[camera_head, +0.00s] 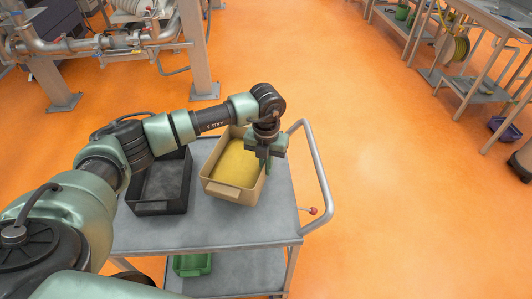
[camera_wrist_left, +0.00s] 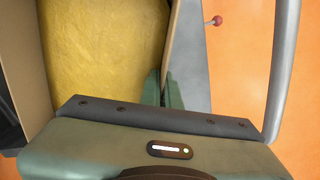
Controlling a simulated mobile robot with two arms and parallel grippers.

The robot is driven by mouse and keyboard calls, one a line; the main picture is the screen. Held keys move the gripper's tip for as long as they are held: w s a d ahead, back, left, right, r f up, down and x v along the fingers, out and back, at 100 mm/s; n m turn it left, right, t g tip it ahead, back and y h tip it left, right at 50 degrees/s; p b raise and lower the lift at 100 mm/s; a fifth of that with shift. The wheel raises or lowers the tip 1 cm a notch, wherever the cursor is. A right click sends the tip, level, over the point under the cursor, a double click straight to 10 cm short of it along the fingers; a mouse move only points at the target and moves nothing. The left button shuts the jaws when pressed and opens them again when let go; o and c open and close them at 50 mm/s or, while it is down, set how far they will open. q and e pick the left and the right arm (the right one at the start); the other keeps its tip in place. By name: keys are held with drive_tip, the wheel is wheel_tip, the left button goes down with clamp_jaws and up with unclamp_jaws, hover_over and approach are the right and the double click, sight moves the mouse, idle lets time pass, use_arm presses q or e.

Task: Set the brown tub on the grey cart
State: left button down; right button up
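The brown tub (camera_head: 233,193), with yellow stuff (camera_head: 236,164) inside, is at the right part of the grey cart's top (camera_head: 210,228). Whether its base touches the top I cannot tell. My left gripper (camera_head: 265,160) reaches down at the tub's right wall. In the left wrist view the two green fingers (camera_wrist_left: 163,90) stand on either side of the tub's thin wall (camera_wrist_left: 170,45), close against it, with one finger inside the tub. My right gripper is not in view.
A dark grey tub (camera_head: 160,207) stands left of the brown tub. The cart's handle (camera_head: 322,180) curves up on the right, with a red knob (camera_head: 313,211) beside it. A green bin (camera_head: 192,265) is on the lower shelf. The cart top's front is clear.

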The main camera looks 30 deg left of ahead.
use_arm(q)
drive_tip(key=shift+w+f+p, duration=0.15)
drive_tip(key=shift+f+p, duration=0.25)
drive_tip(key=shift+f, duration=1.85)
drive_tip(key=c, duration=2.1)
unclamp_jaws()
drive_tip(key=shift+f, duration=0.25)
drive_tip(key=o, duration=0.5)
drive_tip(key=shift+s, duration=0.2)
drive_tip(key=shift+c, duration=0.2)
drive_tip(key=shift+r, duration=0.1)
drive_tip(key=shift+r, duration=0.1)
